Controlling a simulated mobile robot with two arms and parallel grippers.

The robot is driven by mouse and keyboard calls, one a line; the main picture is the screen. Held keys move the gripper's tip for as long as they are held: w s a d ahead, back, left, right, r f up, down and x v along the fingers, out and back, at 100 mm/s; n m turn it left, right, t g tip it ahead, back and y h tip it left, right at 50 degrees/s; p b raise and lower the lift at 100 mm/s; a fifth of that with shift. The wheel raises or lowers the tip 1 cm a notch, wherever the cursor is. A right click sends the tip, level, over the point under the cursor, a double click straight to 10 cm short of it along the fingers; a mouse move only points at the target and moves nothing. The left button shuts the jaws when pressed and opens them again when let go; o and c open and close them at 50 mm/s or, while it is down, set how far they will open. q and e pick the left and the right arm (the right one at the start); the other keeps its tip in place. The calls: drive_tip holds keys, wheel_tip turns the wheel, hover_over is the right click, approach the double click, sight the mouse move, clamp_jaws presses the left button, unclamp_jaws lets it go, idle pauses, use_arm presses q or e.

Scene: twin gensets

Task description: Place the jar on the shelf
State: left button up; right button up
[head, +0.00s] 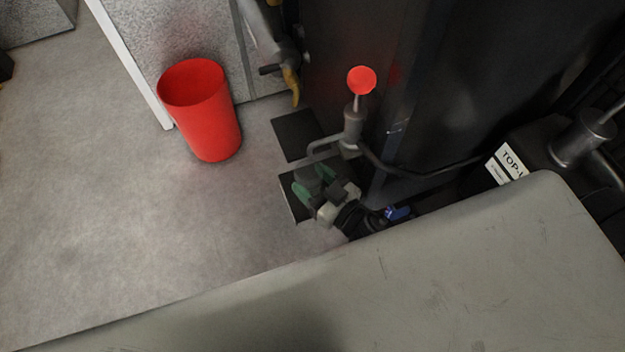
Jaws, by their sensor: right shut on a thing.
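My right gripper (315,190), with green finger pads, is low over a dark square on the floor, just beyond the edge of a large grey surface. It is shut on a small dark thing (308,177), mostly covered by the fingers. I cannot tell from its shape whether this is the jar. No other jar shows. I cannot make out a shelf for certain. My left gripper is not in view.
A scuffed grey surface (430,285) fills the foreground. A red bin (205,115) stands on open floor at left. A dark cabinet (350,30) rises beyond the gripper, with a red-topped metal fitting (361,80) and pipe close by. A yellow handle (291,85) hangs nearby.

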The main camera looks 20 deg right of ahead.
sight(318, 187)
drive_tip(key=shift+f, duration=0.1)
drive_tip(key=o, duration=0.9)
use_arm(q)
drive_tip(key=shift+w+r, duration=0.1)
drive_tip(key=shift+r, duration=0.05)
use_arm(e)
drive_tip(key=shift+r, duration=0.2)
drive_tip(key=v, duration=0.3)
drive_tip(key=shift+f, duration=0.2)
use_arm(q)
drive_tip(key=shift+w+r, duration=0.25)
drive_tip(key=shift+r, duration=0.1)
use_arm(e)
drive_tip(key=v, duration=0.9)
